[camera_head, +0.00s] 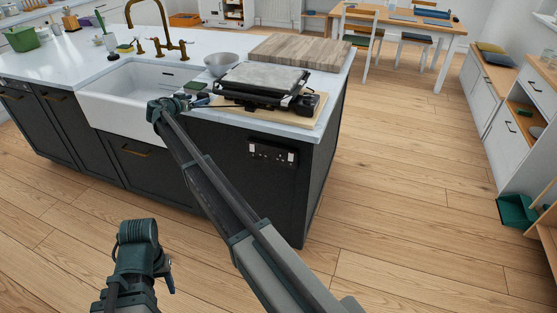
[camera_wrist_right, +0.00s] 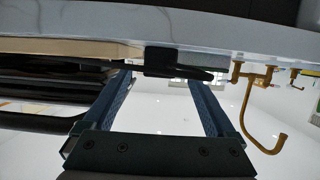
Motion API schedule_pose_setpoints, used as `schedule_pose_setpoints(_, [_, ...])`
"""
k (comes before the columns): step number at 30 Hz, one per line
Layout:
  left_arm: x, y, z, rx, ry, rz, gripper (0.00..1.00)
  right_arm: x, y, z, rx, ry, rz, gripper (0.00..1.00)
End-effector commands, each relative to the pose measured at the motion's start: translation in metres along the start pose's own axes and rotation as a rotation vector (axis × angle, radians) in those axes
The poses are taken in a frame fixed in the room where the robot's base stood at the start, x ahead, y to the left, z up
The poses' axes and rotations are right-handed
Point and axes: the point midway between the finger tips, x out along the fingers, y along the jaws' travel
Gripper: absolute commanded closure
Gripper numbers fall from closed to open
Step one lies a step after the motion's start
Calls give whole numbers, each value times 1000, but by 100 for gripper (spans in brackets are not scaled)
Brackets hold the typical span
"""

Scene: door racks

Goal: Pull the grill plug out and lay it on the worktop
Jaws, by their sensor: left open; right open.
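The black contact grill (camera_head: 262,85) sits on a wooden board at the worktop's near right corner. My right gripper (camera_head: 205,101) is at the worktop's front edge, left of the grill. Its blue fingers (camera_wrist_right: 160,100) are open in the right wrist view. A small black block (camera_wrist_right: 158,61), which looks like the grill plug, rests against the worktop (camera_wrist_right: 215,25) between and just beyond the fingertips. A dark strip runs from it beside the board. The socket panel (camera_head: 272,153) on the island's end shows no clear plug in it. My left gripper (camera_head: 168,277) is open, low over the floor.
The white sink (camera_head: 130,100) with a brass tap (camera_head: 160,40) is left of my right gripper. A metal bowl (camera_head: 220,63) and a large wooden board (camera_head: 300,50) stand behind the grill. The floor right of the island is clear.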

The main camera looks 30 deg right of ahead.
Motion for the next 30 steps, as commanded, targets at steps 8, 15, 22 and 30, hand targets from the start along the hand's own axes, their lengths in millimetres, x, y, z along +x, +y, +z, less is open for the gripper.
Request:
schedule_pose_setpoints(8, [-21,-2,1,0,0,0,50,-62,1,-2,-1,0,-2,9])
schedule_pose_setpoints(15, [-27,-3,2,0,0,0,50,-90,1,-1,0,0,0,9])
schedule_pose_setpoints(22, [-28,-3,2,0,0,0,50,-96,0,0,1,0,0,9])
schedule_pose_setpoints(30, [-28,-3,2,0,0,0,50,-96,0,0,0,0,0,9])
